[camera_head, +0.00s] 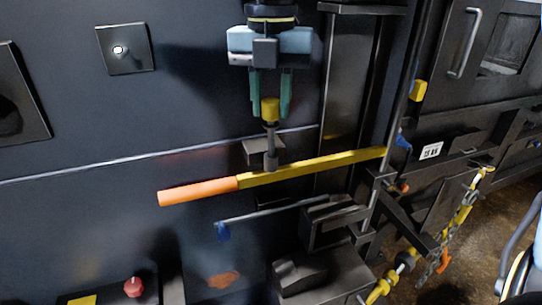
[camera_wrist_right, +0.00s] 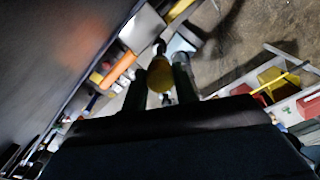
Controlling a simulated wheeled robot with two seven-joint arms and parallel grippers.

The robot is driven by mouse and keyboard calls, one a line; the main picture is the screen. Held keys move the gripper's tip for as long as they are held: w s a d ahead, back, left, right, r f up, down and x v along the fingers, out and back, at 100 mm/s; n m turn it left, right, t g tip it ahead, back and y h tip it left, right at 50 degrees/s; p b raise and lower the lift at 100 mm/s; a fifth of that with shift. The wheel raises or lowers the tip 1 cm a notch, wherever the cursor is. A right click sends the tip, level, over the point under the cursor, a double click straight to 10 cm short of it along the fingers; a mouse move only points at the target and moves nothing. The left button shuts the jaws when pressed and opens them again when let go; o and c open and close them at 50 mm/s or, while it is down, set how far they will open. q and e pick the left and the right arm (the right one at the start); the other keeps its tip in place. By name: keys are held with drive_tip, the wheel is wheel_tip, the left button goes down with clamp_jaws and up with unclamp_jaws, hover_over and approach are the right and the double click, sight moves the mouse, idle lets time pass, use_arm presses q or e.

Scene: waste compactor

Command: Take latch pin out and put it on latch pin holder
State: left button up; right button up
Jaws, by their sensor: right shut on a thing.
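The latch pin has a yellow head (camera_head: 270,108) and a grey shaft that points down to the yellow bar with the orange grip (camera_head: 198,191). My right gripper (camera_head: 270,105) comes down from above, with its green fingers shut on the yellow head. In the right wrist view the head (camera_wrist_right: 160,82) sits between the two dark fingers. The shaft's lower end overlaps the bar and a small dark bracket (camera_head: 255,150); I cannot tell whether it is still seated. I cannot make out which part is the latch pin holder. My left gripper is not in view.
A dark vertical post (camera_head: 350,100) stands just right of the gripper. A thin rod with a blue tip (camera_head: 222,231) lies below the bar. The wall left of the gripper is mostly flat, with a square plate (camera_head: 125,48).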

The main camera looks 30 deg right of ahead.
drive_tip(key=shift+r+p, duration=2.2)
drive_tip(key=shift+r, duration=0.9)
